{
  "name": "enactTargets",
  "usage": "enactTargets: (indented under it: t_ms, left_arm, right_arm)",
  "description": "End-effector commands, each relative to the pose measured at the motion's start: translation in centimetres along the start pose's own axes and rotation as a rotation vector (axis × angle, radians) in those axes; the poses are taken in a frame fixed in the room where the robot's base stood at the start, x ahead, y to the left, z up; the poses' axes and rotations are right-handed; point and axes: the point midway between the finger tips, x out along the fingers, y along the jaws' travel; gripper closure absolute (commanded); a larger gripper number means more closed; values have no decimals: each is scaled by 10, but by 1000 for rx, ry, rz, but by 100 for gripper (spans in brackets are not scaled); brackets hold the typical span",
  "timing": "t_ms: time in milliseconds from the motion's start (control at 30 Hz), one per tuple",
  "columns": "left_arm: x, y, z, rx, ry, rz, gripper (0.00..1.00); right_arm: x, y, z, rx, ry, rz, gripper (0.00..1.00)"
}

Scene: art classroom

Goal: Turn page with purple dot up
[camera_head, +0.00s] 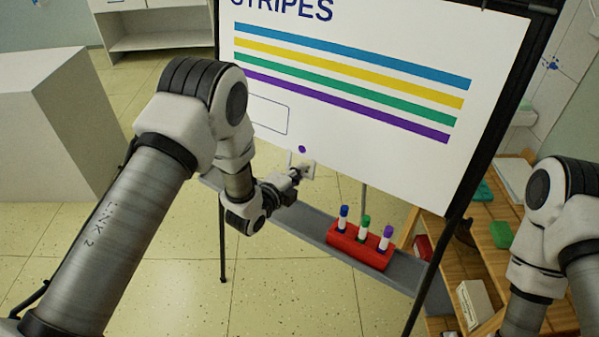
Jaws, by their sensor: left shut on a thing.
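The page (340,155) on the easel is white, headed "STRIPES", with blue, yellow, green and purple bands. A small purple dot (302,149) shows near its lower edge. My left gripper (302,170) is at that lower edge, just below the dot, and is shut on the page's edge there. The fingers are small and partly hidden, so the exact grip is hard to see. My right arm comes in at the right edge; its gripper is out of view.
A grey easel tray (310,224) below the page carries a red holder (360,246) with blue, green and purple markers. A wooden shelf (520,262) with boxes stands at the right. A white block (60,130) stands at the left. Floor is open between block and easel.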

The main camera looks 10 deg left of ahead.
Motion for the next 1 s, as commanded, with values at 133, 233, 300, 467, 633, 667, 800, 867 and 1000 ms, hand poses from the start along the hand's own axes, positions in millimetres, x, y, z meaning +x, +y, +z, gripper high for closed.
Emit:
enactTargets:
  t_ms: [133,233,300,467,633,667,800,867,1000]
  left_arm:
    - [-8,-2,0,-1,-1,2,100]
    - [-18,-3,1,0,-1,2,100]
    - [-24,-3,0,0,-1,2,100]
    - [-38,-5,1,0,-2,0,100]
    - [-54,-7,1,0,-1,-1,100]
    - [-56,-8,1,0,-1,-2,100]
    - [-68,-9,1,1,-2,-3,100]
    - [-74,-10,1,0,-3,-2,100]
    - [-86,-11,1,1,-2,-3,100]
  right_arm:
    - [-4,0,0,0,0,0,60]
    - [-7,0,0,0,0,0,60]
    - [-9,0,0,0,0,0,60]
    - [-13,0,0,0,0,0,60]
    - [-17,0,0,0,0,0,60]
    - [-18,0,0,0,0,0,60]
    - [-21,0,0,0,0,0,60]
    - [-22,0,0,0,0,0,60]
    - [-25,0,0,0,0,0,60]
